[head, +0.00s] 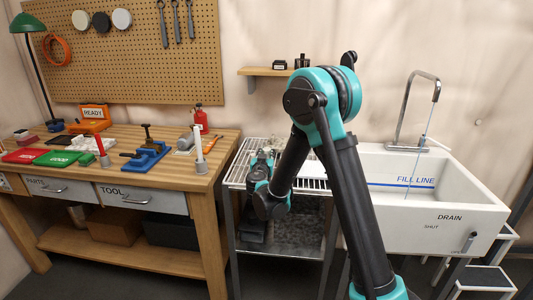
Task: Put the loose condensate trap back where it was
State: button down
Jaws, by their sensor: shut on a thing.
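My arm reaches over the wire drying rack (309,184) between the workbench and the sink. My gripper (263,153) is at the left part of the rack, small and partly hidden by my own wrist. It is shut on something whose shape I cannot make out. A small pale, greyish jumble (274,144) shows just beyond the gripper. I cannot tell whether it is the condensate trap or whether it is the held thing. No condensate trap can be clearly picked out, and no furnace is in view.
A white sink (455,195) with a tall tap (412,110) stands right. A small wall shelf (262,71) is above the rack.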

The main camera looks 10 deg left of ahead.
jog(key=c, duration=1.2)
grip_release()
jog(key=shift+f, duration=0.1)
